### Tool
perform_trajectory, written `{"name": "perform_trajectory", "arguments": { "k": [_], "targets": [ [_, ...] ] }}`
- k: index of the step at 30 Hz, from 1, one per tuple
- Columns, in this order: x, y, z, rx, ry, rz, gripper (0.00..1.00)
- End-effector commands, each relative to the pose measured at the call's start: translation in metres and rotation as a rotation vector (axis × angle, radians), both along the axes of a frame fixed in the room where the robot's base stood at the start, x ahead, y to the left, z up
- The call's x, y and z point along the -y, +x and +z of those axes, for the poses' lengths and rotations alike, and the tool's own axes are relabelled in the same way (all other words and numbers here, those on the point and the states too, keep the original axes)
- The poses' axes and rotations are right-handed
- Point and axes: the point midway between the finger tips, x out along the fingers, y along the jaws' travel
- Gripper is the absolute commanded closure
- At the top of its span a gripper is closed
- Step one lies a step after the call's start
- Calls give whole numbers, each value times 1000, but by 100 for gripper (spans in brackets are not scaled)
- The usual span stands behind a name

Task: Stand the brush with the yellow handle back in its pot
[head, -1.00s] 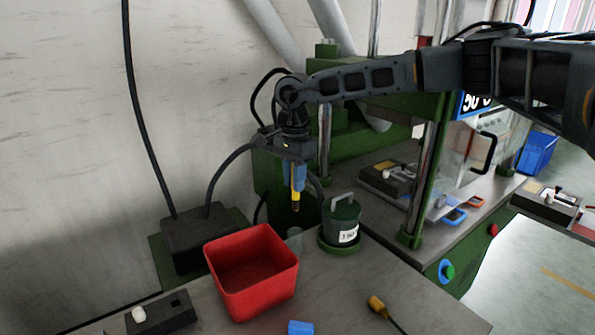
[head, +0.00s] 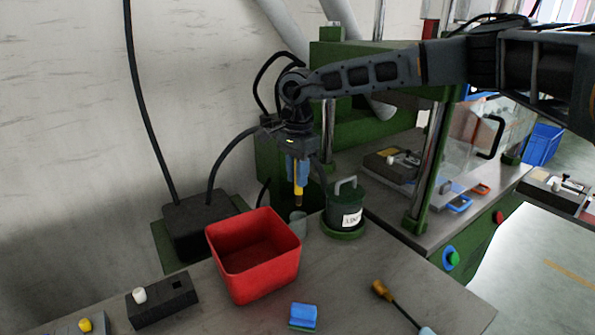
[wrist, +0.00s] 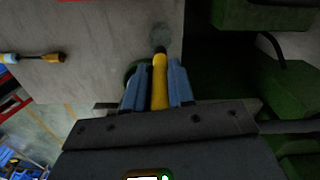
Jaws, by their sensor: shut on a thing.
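My gripper (head: 298,170) is shut on the brush's yellow handle (head: 298,186), which points down between the blue fingers. In the wrist view the yellow handle (wrist: 160,85) shows between the fingers, with its darker end toward the pot. The pot (head: 298,219) is a small grey, see-through cup on the bench, between the red bin and the green canister. It shows in the wrist view as a dim round shape (wrist: 162,36) just past the brush's end. The lower end of the brush is close above the pot in the head view; I cannot tell whether it is over the opening.
A red bin (head: 225,262) stands left of the pot, and a green canister (head: 345,208) stands close on its right. A green press (head: 340,60) rises behind. A blue block (head: 303,316) and an amber-handled tool (head: 381,290) lie in front on bare bench.

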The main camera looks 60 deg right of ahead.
Motion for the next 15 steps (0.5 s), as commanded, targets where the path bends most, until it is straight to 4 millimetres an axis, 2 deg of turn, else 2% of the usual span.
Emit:
{"name": "perform_trajectory", "arguments": {
  "k": [15],
  "targets": [
    [0,0,-41,-1,0,0,100]
  ]
}}
